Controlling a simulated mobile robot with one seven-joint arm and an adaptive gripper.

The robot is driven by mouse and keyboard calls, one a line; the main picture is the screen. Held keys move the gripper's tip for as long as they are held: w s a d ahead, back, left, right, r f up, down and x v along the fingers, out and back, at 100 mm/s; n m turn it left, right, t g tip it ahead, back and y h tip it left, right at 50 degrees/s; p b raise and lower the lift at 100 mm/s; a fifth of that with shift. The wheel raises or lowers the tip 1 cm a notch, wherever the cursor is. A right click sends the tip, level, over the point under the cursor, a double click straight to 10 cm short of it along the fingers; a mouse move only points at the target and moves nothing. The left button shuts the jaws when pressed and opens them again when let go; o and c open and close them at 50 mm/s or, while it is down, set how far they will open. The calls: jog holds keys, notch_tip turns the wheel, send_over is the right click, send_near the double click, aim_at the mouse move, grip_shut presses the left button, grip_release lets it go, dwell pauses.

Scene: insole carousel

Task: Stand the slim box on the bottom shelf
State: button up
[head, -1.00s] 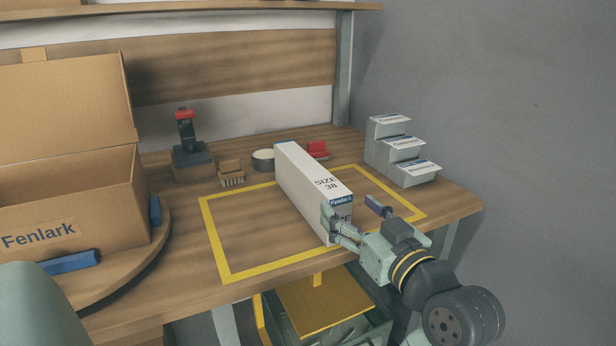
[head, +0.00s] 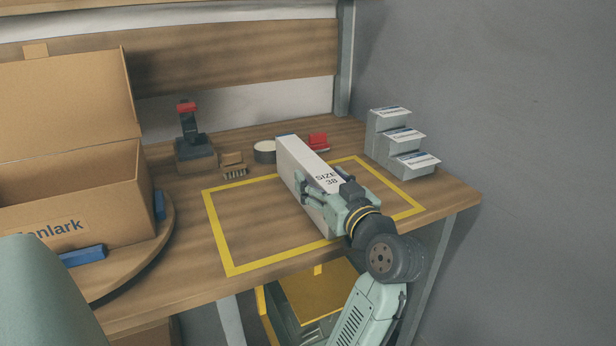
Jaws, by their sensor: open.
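The slim box (head: 303,161) is a long white carton marked "SIZE 38". It lies on the workbench inside the yellow taped outline, its length running away from me. My gripper (head: 322,198) is at the box's near end, with one finger along its left side. The far finger is hidden behind the box and the gripper body. The jaws are open around the near end; I cannot tell whether they touch it. The bottom shelf cannot be made out clearly; a yellow surface with grey-green sides (head: 318,297) shows below the bench edge.
An open cardboard box (head: 70,205) stands on a round turntable at the left. A red-topped tool (head: 188,125), a brush (head: 234,170), a tape roll (head: 265,152) and a red item (head: 318,141) lie behind. A stepped grey stand (head: 395,150) is at right. The outline's left part is clear.

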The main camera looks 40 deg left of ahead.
jog(key=c, duration=1.3)
jog(key=shift+c, duration=0.8)
jog(key=shift+r, duration=0.15)
